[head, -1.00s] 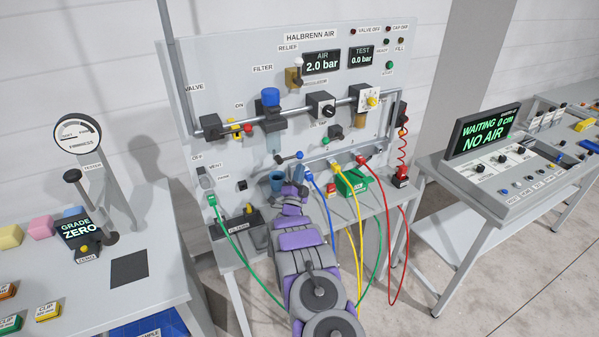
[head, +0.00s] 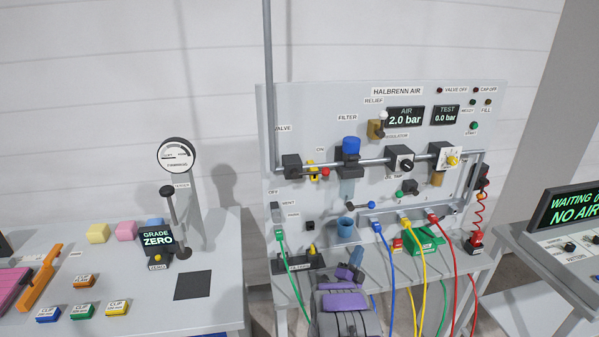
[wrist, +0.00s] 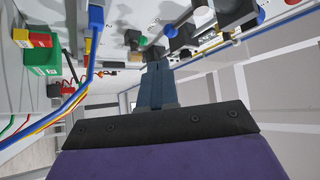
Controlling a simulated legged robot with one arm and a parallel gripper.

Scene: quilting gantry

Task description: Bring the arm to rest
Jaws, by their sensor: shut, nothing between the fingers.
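My arm is purple and grey and reaches up from the bottom of the head view, in front of the air panel (head: 395,120). My gripper (head: 357,254) is at its far end, low in front of the panel's bench. In the wrist view my gripper (wrist: 156,78) shows as blue-grey fingers together, with nothing between them. The fingers point toward the panel's fittings, and I cannot tell how far off they are.
Blue (head: 388,270), yellow (head: 419,265), red (head: 454,270) and green (head: 293,275) hoses hang close around my arm. A left bench (head: 225,290) holds a firmness gauge (head: 177,155) and clips. A console (head: 570,210) stands at right. Bare floor shows between the benches.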

